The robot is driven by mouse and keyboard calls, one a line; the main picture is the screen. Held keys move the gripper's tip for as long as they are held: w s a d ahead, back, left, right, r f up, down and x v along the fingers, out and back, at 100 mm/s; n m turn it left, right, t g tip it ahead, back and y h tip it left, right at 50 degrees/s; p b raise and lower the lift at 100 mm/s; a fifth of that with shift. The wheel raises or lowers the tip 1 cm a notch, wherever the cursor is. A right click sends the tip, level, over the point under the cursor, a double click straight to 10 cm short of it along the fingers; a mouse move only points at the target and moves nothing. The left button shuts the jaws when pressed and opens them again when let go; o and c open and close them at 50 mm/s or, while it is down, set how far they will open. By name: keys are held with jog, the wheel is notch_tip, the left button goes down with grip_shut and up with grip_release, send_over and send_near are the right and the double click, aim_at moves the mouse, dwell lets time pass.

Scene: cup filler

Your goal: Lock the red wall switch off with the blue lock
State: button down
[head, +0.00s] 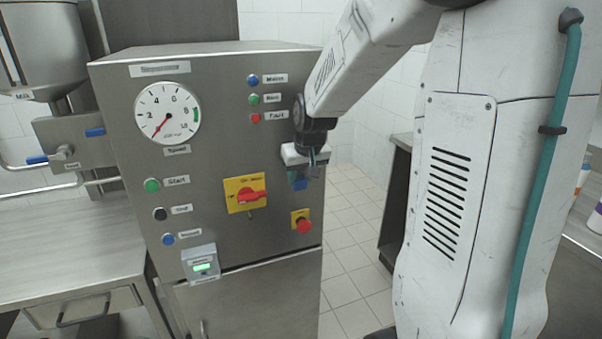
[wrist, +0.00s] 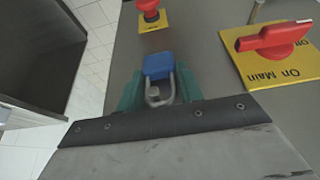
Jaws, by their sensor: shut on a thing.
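The red switch (head: 252,197) sits on a yellow plate on the front of the steel cabinet. Its handle lies roughly level in the head view. It also shows upside down at the right of the wrist view (wrist: 273,38), beside the words "On" and "Main". My gripper (head: 308,168) is to the right of the switch, apart from it. In the wrist view its green fingers (wrist: 160,98) are shut on the blue lock (wrist: 158,66). The lock's metal shackle points back toward my gripper. The lock is also small in the head view (head: 300,184).
A red stop button (head: 304,225) on a yellow plate is below my gripper. A gauge (head: 167,113), several push buttons and a small box with a green display (head: 202,264) are on the cabinet front. Tiled floor (head: 350,245) lies open to the right of the cabinet.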

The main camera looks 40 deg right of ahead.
jog(key=shift+a, duration=0.15)
jog(key=c, duration=0.9)
grip_release()
jog(key=shift+s+d, duration=0.15)
jog(key=shift+d, duration=0.2)
